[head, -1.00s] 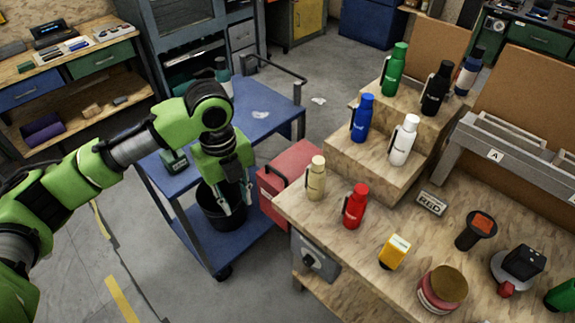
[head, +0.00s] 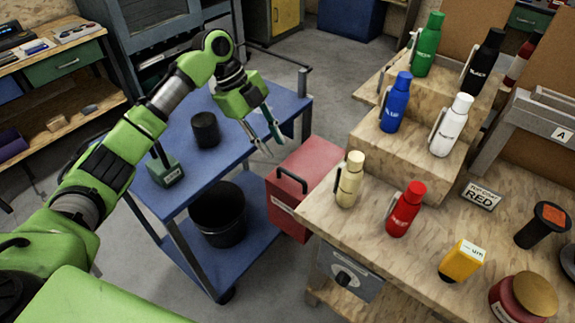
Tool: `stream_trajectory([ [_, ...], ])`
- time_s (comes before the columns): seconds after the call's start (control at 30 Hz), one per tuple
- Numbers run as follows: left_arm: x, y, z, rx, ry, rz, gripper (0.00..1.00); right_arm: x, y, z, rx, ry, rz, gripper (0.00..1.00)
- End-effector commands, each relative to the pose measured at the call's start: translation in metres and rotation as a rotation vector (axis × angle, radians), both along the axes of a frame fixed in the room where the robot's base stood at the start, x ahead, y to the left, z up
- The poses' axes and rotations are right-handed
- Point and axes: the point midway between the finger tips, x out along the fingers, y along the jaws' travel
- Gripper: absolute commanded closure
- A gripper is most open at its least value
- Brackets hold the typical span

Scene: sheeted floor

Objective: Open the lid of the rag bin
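The rag bin is most likely the red box (head: 308,172) standing between the blue cart and the wooden workbench. Its top looks closed. A black bar handle (head: 292,180) is at its left edge, and a pale label is on the side below. My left gripper (head: 268,146) is above and behind the bin's left corner in the picture, pointing down. Its two fingers are apart and nothing is between them. It appears clear of the handle. The bin's right side is hidden behind the workbench. My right gripper is not in view.
The blue cart (head: 187,135) holds a dark cylinder (head: 205,130) and a green tool (head: 165,167); a black bucket (head: 218,213) is on its lower shelf. The workbench (head: 350,222) carries several bottles, with cream (head: 350,182) and red (head: 405,210) ones near the bin.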

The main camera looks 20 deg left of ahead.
Motion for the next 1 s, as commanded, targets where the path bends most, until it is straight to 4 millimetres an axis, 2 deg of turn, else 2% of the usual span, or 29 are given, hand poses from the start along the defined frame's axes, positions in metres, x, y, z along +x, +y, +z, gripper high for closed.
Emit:
stream_trajectory([
  [0.2,0.001,-0.021,-0.043,0.000,0.003,-0.001,0.74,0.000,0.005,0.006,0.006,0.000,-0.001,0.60],
  [0.4,0.003,-0.033,-0.070,0.000,0.000,-0.001,0.74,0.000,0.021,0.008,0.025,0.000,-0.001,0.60],
  [0.6,0.003,-0.038,-0.081,0.001,0.000,0.000,0.74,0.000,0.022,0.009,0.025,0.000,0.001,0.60],
  [0.87,0.003,-0.038,-0.082,0.001,-0.001,-0.001,0.74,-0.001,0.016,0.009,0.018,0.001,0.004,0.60],
  [0.97,0.003,-0.038,-0.082,0.001,-0.001,-0.001,1.00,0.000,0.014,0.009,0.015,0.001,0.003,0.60],
  [1.0,0.003,-0.038,-0.082,0.001,-0.001,-0.001,1.00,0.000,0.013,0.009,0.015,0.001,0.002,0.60],
])
